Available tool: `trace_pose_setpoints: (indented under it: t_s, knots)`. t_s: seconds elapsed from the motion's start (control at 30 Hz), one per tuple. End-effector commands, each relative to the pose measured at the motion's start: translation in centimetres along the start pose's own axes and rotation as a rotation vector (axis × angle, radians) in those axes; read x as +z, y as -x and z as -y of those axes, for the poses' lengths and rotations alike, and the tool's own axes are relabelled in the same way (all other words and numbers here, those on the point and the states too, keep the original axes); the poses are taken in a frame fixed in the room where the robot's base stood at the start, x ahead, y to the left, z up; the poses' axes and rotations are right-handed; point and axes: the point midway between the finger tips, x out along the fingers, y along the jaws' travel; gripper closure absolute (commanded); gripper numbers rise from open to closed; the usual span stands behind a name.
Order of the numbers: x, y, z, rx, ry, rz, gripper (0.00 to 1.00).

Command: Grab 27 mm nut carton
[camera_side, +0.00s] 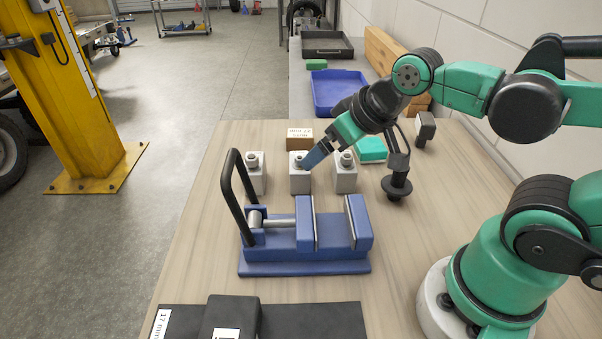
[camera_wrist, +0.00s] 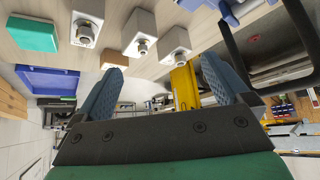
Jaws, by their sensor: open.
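A small brown carton (camera_side: 300,143) with a white label stands on the wooden bench, behind the row of white blocks; its label is too small to read surely. My gripper (camera_side: 316,155) points down and left, its blue fingers above and close to the middle white block (camera_side: 299,181), in front of the carton and a little to its right. In the wrist view my gripper (camera_wrist: 163,66) has its two blue fingers wide apart with nothing between them. I cannot tell from the pictures whether a finger touches the block.
White blocks with metal fittings stand left (camera_side: 255,178) and right (camera_side: 344,179) of the middle one. A blue vise (camera_side: 305,267) with a black handle stands in front. A green box (camera_side: 371,149) and black stand (camera_side: 396,183) are at right. A blue tray (camera_side: 335,88) lies behind.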

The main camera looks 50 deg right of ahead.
Motion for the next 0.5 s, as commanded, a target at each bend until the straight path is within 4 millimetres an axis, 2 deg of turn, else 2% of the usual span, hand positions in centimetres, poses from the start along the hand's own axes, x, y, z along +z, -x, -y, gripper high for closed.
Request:
trace_pose_setpoints:
  t_s: [0.17, 0.37, 0.5]
  knots:
    - [-1.8, -0.5, -0.4, -0.039, -0.223, 0.04, 0.04]
    - [-5.9, -3.0, -1.8, -0.139, -0.751, 0.141, 0.04]
    - [-8.5, -5.8, -3.7, -0.219, -1.124, 0.221, 0.04]
